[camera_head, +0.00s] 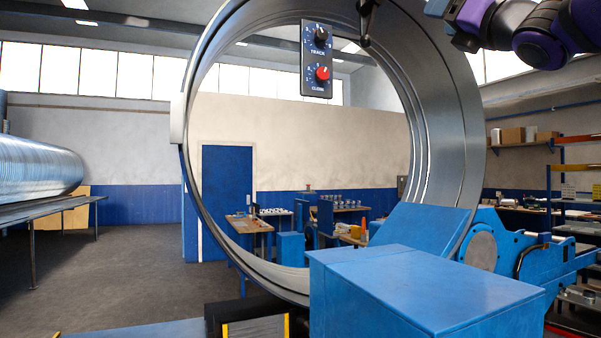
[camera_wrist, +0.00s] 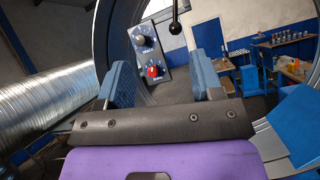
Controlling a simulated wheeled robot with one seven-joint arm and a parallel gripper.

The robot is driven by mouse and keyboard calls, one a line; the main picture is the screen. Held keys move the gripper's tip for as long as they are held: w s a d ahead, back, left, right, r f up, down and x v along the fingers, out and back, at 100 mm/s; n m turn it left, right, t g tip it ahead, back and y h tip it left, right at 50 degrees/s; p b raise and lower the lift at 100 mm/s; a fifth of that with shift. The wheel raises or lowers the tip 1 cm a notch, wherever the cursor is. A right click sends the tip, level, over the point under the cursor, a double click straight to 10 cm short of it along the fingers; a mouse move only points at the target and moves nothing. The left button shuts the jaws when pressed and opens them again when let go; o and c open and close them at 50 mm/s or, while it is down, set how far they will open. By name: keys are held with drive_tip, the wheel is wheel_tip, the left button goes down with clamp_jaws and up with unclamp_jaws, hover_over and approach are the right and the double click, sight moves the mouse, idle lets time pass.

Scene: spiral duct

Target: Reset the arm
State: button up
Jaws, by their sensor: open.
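My gripper (camera_wrist: 162,70) is open in the wrist view, its two blue-grey fingers apart with nothing between them. A small dark control panel (camera_head: 308,78) with a black knob (camera_head: 321,36) and a red knob (camera_head: 322,73) shows through the large metal ring (camera_head: 447,120). In the wrist view the panel (camera_wrist: 142,55) appears beyond the fingers, and I see no contact. A dark lever (camera_head: 366,22) hangs at the ring's top; its round black end shows in the wrist view (camera_wrist: 175,28). My purple arm is at the upper right of the head view; the fingertips are not clear there.
A blue machine housing (camera_head: 425,290) fills the lower front, with blue machinery (camera_head: 535,255) to its right. A large spiral duct (camera_head: 38,170) lies on a stand at left. Shelves (camera_head: 575,190) stand at right. Open floor (camera_head: 125,260) shows left of the ring.

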drive_tip(key=s+a+f+n+g+h, duration=0.1)
drive_tip(key=s+a+f+n+g, duration=0.2)
drive_tip(key=f+n, duration=0.5)
drive_tip(key=s+a+f+n+g, duration=0.15)
drive_tip(key=f+n+g, duration=0.35)
drive_tip(key=f, duration=0.5)
drive_tip(key=s+a+f+n+g+h, duration=0.1)
drive_tip(key=s+f+n+g, duration=0.25)
drive_tip(key=f+n, duration=0.5)
drive_tip(key=s+d+f+n+g+h, duration=0.1)
drive_tip(key=s+d+f+n+h, duration=0.2)
drive_tip(key=f, duration=0.4)
drive_tip(key=s+d+f+n+g+h, duration=0.2)
drive_tip(key=s+d+f+n+h, duration=0.1)
drive_tip(key=f, duration=0.4)
drive_tip(key=s+d+f+n+g+h, duration=0.2)
drive_tip(key=s+f+n, duration=0.3)
drive_tip(key=f, duration=0.3)
drive_tip(key=shift+s+d+n+h, duration=0.35)
drive_tip(key=shift+s+d+h, duration=0.2)
drive_tip(key=shift+d, duration=0.3)
drive_tip(key=shift+f, duration=0.1)
